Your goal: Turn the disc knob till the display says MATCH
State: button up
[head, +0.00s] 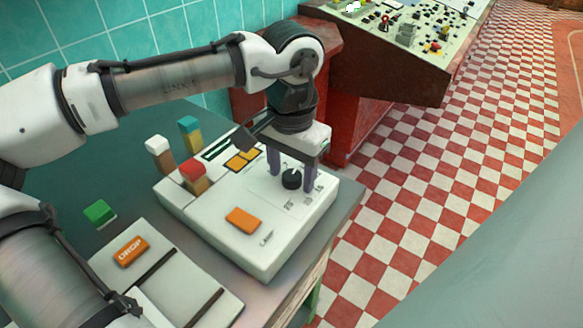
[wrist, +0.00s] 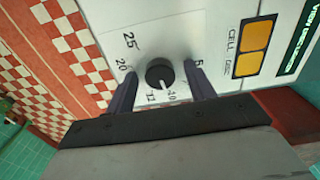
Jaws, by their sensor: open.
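The black disc knob (head: 291,180) sits on the top of a white instrument box (head: 240,262). In the wrist view the knob (wrist: 158,73) has a white pointer mark towards the dial number 10. My gripper (head: 293,186) is open, with one purple-grey finger on each side of the knob. In the wrist view a gap shows between the knob and each finger of my gripper (wrist: 161,78).
Orange panels (head: 243,159) and an orange block (head: 243,221) are on the box. Red-, teal- and white-topped blocks (head: 194,175) stand at its left. A tray with an orange DROP label (head: 131,251) is in front left. A control console (head: 400,45) stands behind.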

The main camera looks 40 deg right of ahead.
jog(key=shift+c, duration=0.2)
jog(key=c, duration=0.9)
jog(key=shift+r+m+p, duration=0.15)
jog(key=shift+m+p, duration=0.15)
jog(key=shift+p, duration=0.2)
jog(key=m+p, duration=0.2)
jog(key=shift+r+m+p, duration=0.1)
jog(key=shift+m+p, duration=0.2)
jog(key=shift+m, duration=0.1)
jog(key=shift+m+p, duration=1.35)
jog(key=shift+m, duration=0.75)
jog(key=shift+w+f, duration=0.1)
jog(key=shift+f, duration=0.1)
jog(key=o, duration=0.9)
